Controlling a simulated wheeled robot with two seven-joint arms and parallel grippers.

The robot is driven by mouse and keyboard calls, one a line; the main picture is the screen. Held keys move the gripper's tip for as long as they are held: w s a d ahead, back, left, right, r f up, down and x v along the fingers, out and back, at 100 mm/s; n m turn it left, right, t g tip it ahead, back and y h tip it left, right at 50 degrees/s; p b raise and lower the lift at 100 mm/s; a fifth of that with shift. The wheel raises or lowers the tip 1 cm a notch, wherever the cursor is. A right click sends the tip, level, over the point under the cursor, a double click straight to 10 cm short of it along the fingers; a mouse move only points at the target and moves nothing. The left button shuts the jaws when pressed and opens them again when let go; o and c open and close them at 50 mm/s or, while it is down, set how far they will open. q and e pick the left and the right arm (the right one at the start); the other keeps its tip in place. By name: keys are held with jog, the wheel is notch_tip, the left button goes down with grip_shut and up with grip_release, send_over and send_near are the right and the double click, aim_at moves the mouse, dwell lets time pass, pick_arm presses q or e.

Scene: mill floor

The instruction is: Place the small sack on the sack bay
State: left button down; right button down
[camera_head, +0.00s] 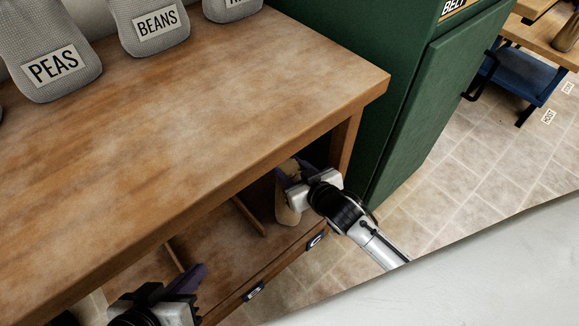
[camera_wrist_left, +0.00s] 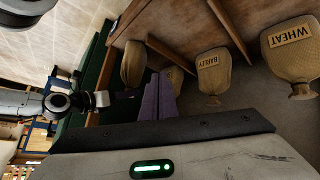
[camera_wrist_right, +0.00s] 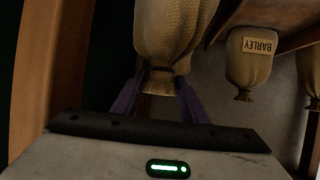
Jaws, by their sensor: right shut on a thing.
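My right gripper (camera_head: 288,178) is shut on the neck of a small tan sack (camera_head: 288,210). The sack hangs under the table's right end, at the rightmost compartment of the lower shelf (camera_head: 215,238), by the C label (camera_head: 315,241). In the right wrist view the sack's neck (camera_wrist_right: 158,82) is between the purple fingers; whether its base touches the shelf is hidden. The held sack also shows in the left wrist view (camera_wrist_left: 132,65). My left gripper (camera_head: 198,275) is empty at the front left of the shelf, its fingers together in the left wrist view (camera_wrist_left: 160,95).
The shelf has wooden dividers (camera_head: 249,216) and a B label (camera_head: 254,291). Sacks marked BARLEY (camera_wrist_left: 213,75) and WHEAT (camera_wrist_left: 290,65) stand nearby. Grey PEAS (camera_head: 50,50) and BEANS (camera_head: 150,25) sacks stand on the table (camera_head: 220,100). A green cabinet (camera_head: 425,110) stands right.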

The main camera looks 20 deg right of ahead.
jog(key=c, duration=1.1)
grip_release()
jog(key=shift+r, duration=0.2)
pick_arm(q)
jog(key=shift+s+a+r+n+t+y+p, duration=0.1)
jog(key=shift+s+a+n+t+y+p, duration=0.1)
jog(key=shift+a+p, duration=0.45)
jog(key=shift+s+a+r+n+t+y+p, duration=0.1)
jog(key=shift+a+n+y+p, duration=0.1)
jog(key=shift+p, duration=0.75)
jog(key=shift+s+a+r+n+t+y+p, duration=0.1)
jog(key=shift+a+y+p, duration=0.1)
jog(key=shift+a+p, duration=0.45)
pick_arm(e)
jog(key=shift+v, duration=6)
pick_arm(q)
jog(key=shift+d, duration=0.2)
pick_arm(e)
jog(key=shift+f, duration=0.15)
